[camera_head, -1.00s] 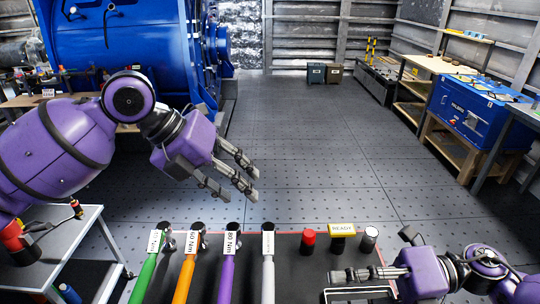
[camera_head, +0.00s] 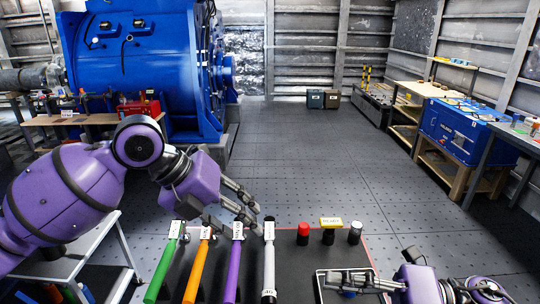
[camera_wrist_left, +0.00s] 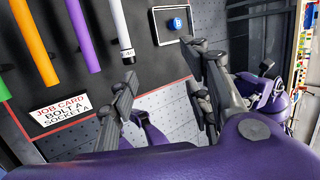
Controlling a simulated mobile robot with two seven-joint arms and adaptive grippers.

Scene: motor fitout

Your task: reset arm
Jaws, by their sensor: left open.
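My left gripper (camera_head: 240,208) is open and empty. In the head view its fingers point right, close to the heads of the purple wrench (camera_head: 233,268) and white wrench (camera_head: 269,262). The wrist view shows its spread fingers (camera_wrist_left: 165,85) with nothing between them. My right gripper (camera_head: 345,280) reaches in from the lower right, its fingers over a small tray (camera_head: 320,281). Its finger opening is unclear. A blue socket (camera_wrist_left: 177,23) sits in that tray in the wrist view. A green wrench (camera_head: 162,266) and orange wrench (camera_head: 196,268) lie further left.
A job card (camera_wrist_left: 60,113) shows in the wrist view. Beyond is open floor (camera_head: 310,160), with a large blue machine (camera_head: 140,60) at left.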

